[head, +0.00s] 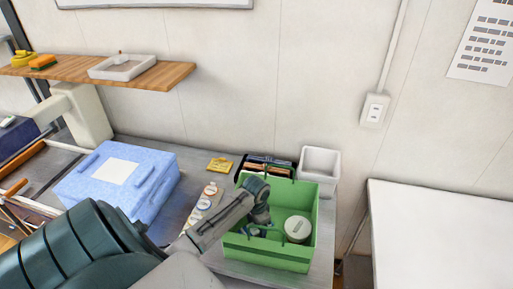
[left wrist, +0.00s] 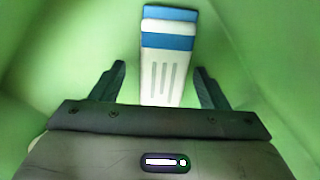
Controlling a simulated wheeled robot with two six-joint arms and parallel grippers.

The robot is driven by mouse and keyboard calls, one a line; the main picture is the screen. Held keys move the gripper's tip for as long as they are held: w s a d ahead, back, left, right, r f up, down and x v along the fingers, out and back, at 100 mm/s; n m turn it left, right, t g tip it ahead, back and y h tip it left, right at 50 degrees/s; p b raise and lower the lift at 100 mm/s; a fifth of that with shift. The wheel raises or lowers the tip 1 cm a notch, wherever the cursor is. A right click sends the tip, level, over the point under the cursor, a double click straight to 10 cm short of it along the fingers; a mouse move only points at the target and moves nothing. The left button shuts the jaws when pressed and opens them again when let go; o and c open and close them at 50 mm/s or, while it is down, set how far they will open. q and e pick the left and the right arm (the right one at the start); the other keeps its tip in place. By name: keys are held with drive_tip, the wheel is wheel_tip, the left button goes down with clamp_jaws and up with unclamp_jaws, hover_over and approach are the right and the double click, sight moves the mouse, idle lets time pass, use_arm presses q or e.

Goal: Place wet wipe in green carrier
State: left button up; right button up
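The green carrier (head: 268,258) stands on the grey counter, open at the top. My left gripper (head: 262,229) reaches down inside its left part. In the left wrist view, my left gripper (left wrist: 162,85) is open against green carrier walls. A white packet with blue bands, which looks like the wet wipe (left wrist: 166,65), lies in the carrier. Its near end is between the two spread fingers, with a gap visible on each side. I cannot make the packet out in the head view. My right gripper is not in view.
A white round-lidded container (head: 297,229) sits in the carrier's right part. A white bin (head: 320,162) and a black tray (head: 240,170) of small items stand behind it. A white table (head: 440,235) is right.

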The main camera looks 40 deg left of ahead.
use_arm(q)
drive_tip(key=shift+s+r, duration=0.1)
wheel_tip(320, 180, up, 12)
drive_tip(key=b, duration=0.4)
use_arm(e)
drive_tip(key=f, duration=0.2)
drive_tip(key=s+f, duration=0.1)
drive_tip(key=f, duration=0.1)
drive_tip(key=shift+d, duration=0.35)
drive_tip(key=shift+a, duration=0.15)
use_arm(q)
drive_tip(key=shift+d, duration=0.1)
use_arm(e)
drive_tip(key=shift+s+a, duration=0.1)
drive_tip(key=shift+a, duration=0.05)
